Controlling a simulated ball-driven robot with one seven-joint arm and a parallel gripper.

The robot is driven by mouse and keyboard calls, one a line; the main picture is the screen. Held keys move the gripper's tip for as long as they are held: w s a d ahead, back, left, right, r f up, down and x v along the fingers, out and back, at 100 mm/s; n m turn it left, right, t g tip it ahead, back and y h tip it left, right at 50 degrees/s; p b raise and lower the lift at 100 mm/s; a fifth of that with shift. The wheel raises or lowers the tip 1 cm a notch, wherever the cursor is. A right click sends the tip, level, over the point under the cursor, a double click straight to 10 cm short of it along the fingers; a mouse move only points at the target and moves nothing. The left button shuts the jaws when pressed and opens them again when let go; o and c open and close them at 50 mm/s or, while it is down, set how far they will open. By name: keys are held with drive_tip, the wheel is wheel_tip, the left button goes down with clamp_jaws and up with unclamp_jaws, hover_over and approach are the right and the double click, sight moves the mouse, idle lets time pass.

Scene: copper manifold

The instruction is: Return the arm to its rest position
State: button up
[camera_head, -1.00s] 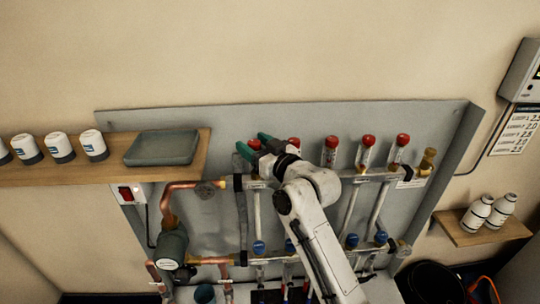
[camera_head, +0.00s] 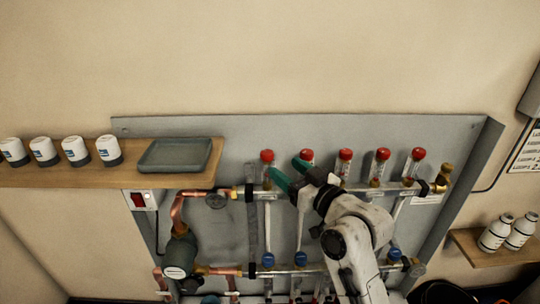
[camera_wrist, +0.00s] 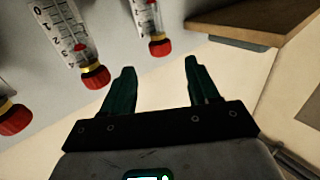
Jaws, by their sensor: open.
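My gripper (camera_head: 286,168) is in front of the upper manifold bar in the head view, with its green fingers apart and pointing up and left. It overlaps the area between the two leftmost red-capped flow meters. In the wrist view my gripper (camera_wrist: 158,70) shows two separate dark green fingers with nothing between them. My white arm (camera_head: 350,235) reaches up from the bottom edge, right of the picture's middle, and hides part of the manifold.
Red-capped flow meters (camera_head: 382,163) line the grey backboard (camera_head: 320,128). A wooden shelf (camera_head: 60,178) at left holds a grey tray (camera_head: 175,155) and several white-and-dark caps (camera_head: 108,150). A small right shelf (camera_head: 475,252) holds two white bottles (camera_head: 495,232). The wall above is clear.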

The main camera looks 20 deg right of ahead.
drive_tip(key=s+f+m+g+h+p, duration=0.15)
drive_tip(key=s+f+g, duration=0.65)
drive_tip(key=s+f, duration=0.95)
drive_tip(key=s+d+f+g+h, duration=0.1)
drive_tip(key=s+f+g, duration=0.1)
drive_tip(key=s, duration=0.5)
drive_tip(key=s+d+f+m+g+h, duration=0.1)
drive_tip(key=s+d+f+g, duration=0.1)
drive_tip(key=s, duration=0.6)
drive_tip(key=s+d+f+m+g+h, duration=0.1)
drive_tip(key=s+d+f+g+h, duration=0.1)
drive_tip(key=s+f+g, duration=0.2)
drive_tip(key=s+f, duration=0.2)
drive_tip(key=s, duration=0.2)
drive_tip(key=shift+d, duration=0.15)
